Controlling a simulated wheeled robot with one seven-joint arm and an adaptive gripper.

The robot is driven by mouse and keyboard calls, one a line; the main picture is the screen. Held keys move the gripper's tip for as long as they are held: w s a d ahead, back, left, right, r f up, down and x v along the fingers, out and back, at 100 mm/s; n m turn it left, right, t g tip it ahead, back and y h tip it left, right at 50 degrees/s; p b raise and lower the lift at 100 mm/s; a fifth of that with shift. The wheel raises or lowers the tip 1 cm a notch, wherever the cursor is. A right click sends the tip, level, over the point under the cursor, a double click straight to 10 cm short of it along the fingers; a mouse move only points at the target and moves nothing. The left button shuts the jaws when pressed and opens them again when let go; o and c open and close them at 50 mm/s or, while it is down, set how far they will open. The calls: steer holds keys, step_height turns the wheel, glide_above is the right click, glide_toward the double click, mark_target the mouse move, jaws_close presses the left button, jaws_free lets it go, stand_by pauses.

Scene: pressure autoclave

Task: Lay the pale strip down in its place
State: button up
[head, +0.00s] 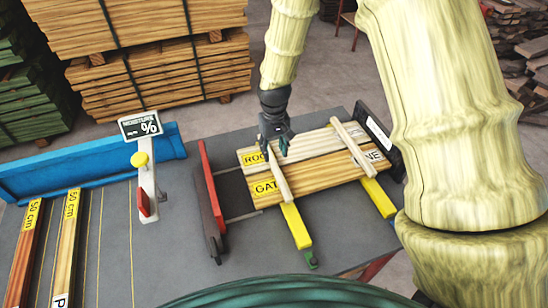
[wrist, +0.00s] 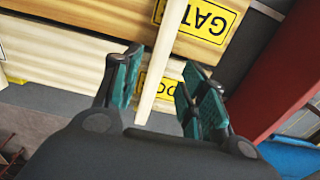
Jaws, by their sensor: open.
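Two pale strips lie crosswise on two stacked-side-by-side wooden boards (head: 318,165) that carry yellow labels. The left pale strip (head: 280,177) lies near the boards' left end, roughly above the left yellow bearer (head: 296,226). The right pale strip (head: 351,146) lies near their right end. My gripper (head: 275,146) is at the far end of the left strip. In the wrist view my gripper (wrist: 162,88) is open, its teal fingers on either side of the left strip (wrist: 160,65). I cannot tell whether a finger touches it.
A red upright plate (head: 211,185) stands left of the boards, and a dark end plate (head: 378,140) at their right. A moisture meter stand (head: 147,180) and a blue rail (head: 80,165) are farther left. Lumber stacks (head: 150,55) stand behind the grey table (head: 180,245).

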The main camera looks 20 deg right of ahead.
mark_target(274, 164)
steer(key=shift+r+b, duration=0.75)
steer(key=shift+r, duration=2.05)
